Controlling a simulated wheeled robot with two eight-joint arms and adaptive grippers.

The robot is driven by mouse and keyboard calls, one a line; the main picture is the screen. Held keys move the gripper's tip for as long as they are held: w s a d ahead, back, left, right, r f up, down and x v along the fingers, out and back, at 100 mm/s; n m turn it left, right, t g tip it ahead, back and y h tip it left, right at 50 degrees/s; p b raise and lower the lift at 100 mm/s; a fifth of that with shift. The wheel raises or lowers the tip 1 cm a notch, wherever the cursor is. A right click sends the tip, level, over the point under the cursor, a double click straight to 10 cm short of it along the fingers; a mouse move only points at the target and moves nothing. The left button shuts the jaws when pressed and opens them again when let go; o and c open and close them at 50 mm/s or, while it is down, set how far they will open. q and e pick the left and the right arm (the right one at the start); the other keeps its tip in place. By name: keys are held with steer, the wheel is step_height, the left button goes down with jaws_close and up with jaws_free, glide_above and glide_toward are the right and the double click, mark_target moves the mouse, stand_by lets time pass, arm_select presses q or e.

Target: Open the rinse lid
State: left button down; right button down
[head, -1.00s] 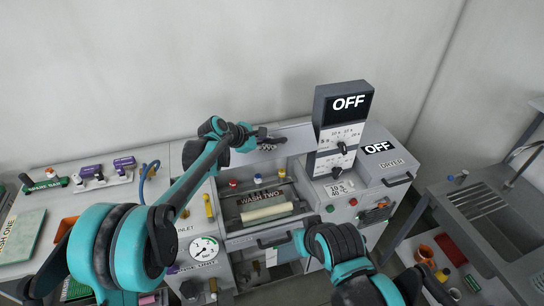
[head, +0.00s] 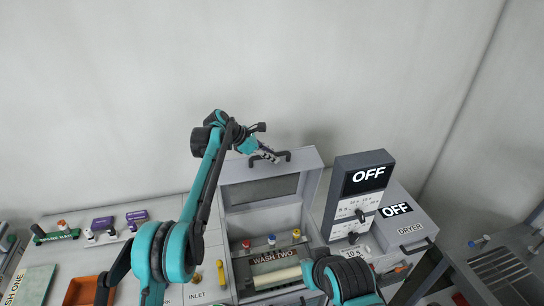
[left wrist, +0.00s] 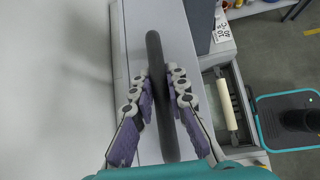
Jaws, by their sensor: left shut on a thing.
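The rinse lid (head: 311,185) is a grey panel with a dark recessed window, standing steeply raised at the back of the machine in the head view. Its dark handle (head: 285,154) is along the top edge. My left gripper (head: 266,153) is at that handle. In the left wrist view, the purple-padded fingers of my left gripper (left wrist: 163,85) are closed on either side of the dark handle bar (left wrist: 155,50). Below the lid, the open bay shows a cream roller (head: 275,278). My right gripper is not visible; only part of my right arm shows.
A control box reading OFF (head: 362,178) stands close to the right of the lid, with the dryer (head: 411,228) beyond it. A WASH TWO label (head: 276,257) lies in front. A sink (head: 503,270) is at far right. The wall behind is bare.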

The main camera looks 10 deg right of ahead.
arm_select(q)
steer(key=c, duration=1.5)
jaws_free()
steer(key=shift+w, duration=0.1)
steer(key=v, duration=1.2)
steer(key=shift+f, duration=0.1)
